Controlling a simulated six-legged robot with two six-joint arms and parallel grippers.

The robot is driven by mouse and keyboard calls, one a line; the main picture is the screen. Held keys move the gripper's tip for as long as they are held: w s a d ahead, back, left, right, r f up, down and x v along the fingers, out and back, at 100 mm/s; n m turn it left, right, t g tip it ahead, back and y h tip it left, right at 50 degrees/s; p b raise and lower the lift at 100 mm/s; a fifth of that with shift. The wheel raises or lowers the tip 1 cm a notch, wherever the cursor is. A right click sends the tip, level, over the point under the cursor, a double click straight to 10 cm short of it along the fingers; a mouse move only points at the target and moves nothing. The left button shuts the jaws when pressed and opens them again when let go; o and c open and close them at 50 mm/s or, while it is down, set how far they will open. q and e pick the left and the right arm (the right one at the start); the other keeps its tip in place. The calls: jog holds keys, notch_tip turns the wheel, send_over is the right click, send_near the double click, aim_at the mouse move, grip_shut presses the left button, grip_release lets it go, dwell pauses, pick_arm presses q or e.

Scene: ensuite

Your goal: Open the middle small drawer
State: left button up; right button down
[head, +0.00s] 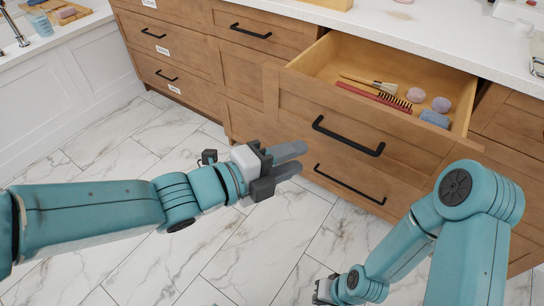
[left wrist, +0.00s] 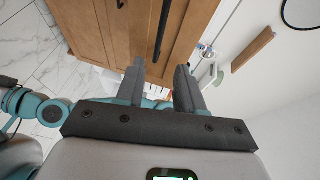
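The small wooden drawers stand in a labelled column at the upper left of the head view. The middle small drawer (head: 185,50) is shut, with a black bar handle (head: 153,34) and a white label (head: 162,50). My left gripper (head: 301,157) is open and empty, in front of the wide drawers, to the right of and nearer than the small drawers. Its two separated fingers also show in the left wrist view (left wrist: 160,75), near a wooden front with a dark handle (left wrist: 161,30). My right gripper (head: 322,291) is low in the head view, mostly hidden.
A wide upper drawer (head: 300,62) stands open at right, holding brushes, a comb and several small rounded items. A shut wide drawer (head: 345,185) lies below it. The white counter (head: 425,30) is above. Marble floor (head: 110,140) is clear at left, beside a white tub (head: 65,80).

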pick_arm(q)
jog(key=v, duration=0.4)
jog(key=shift+p, duration=0.4)
jog(key=shift+a, duration=0.1)
jog(key=a+f+n+g+y, duration=0.15)
jog(key=f+n, duration=0.25)
jog(key=f, duration=0.6)
jog(key=a+f+n+y, duration=0.3)
jog(key=f+n, duration=0.2)
jog(key=f, duration=0.4)
jog(key=a+f+n+g+y, duration=0.1)
jog(key=a+f+n+y, duration=0.2)
jog(key=f, duration=0.7)
jog(key=s+a+f+n+g+y, duration=0.1)
jog(key=s+a+f+n+g, duration=0.15)
jog(key=s+f+n, duration=0.55)
jog(key=s+a+f+n+g+y, duration=0.1)
jog(key=s+a+f+n+g, duration=0.2)
jog(key=n, duration=0.8)
notch_tip(320, 180, up, 28)
jog(key=s+d+p, duration=0.1)
jog(key=d+p, duration=0.1)
jog(key=p, duration=2.7)
jog(key=shift+s, duration=0.2)
